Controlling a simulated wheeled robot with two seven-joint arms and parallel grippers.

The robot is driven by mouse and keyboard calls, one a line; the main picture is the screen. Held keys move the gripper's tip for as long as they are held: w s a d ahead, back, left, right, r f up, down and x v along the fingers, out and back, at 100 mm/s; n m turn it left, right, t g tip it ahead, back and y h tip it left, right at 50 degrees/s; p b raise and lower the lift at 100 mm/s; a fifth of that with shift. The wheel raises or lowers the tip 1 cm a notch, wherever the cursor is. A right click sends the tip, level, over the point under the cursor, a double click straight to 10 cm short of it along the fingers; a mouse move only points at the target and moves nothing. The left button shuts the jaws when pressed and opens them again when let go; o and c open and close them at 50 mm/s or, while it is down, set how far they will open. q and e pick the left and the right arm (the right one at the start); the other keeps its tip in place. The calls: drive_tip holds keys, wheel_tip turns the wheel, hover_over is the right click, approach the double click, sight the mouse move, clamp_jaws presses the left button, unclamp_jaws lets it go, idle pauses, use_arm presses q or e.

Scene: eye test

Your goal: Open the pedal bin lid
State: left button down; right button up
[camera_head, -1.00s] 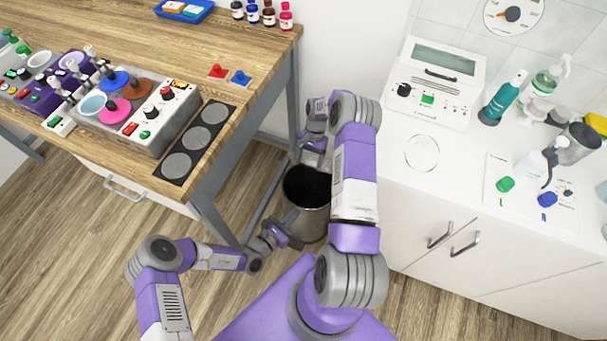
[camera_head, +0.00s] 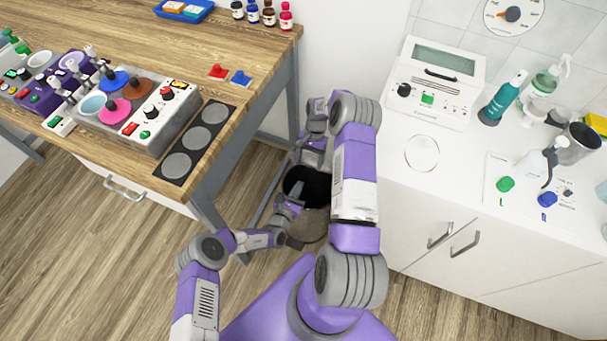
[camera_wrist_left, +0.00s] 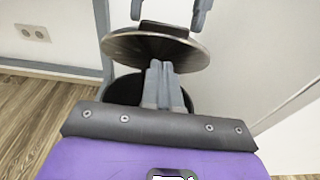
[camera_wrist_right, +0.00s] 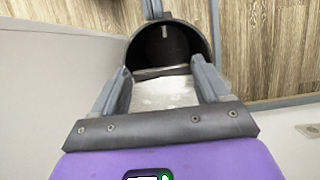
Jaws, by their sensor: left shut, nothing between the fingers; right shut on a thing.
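The pedal bin (camera_head: 312,226) stands on the floor between the wooden table and the white cabinet. Its dark opening shows in the head view. In the left wrist view the round metal lid (camera_wrist_left: 120,45) is raised and tilted above the opening. My right gripper (camera_head: 314,160) is at the lid, its fingers apart on either side of it; the right wrist view shows the pale lid (camera_wrist_right: 165,92) between them. My left gripper (camera_head: 297,190) is shut and empty, its fingertips at the bin's opening, below the lid in the left wrist view.
The wooden table (camera_head: 120,40) with its leg is close on the left of the bin. The white cabinet (camera_head: 440,215) stands close on the right, with bottles and a device on top. The floor (camera_head: 90,260) at the lower left is free.

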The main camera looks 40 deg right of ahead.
sight(308, 166)
drive_tip(key=shift+d, duration=0.15)
use_arm(q)
drive_tip(key=shift+w+d+r, duration=0.3)
drive_tip(key=shift+d+r, duration=0.05)
drive_tip(key=shift+d, duration=0.4)
drive_tip(key=shift+w+d+r, duration=0.35)
drive_tip(key=shift+d+r, duration=0.05)
drive_tip(key=shift+d, duration=0.4)
drive_tip(key=shift+w+d+r, duration=0.3)
drive_tip(key=shift+d+r, duration=0.05)
drive_tip(key=shift+d, duration=0.4)
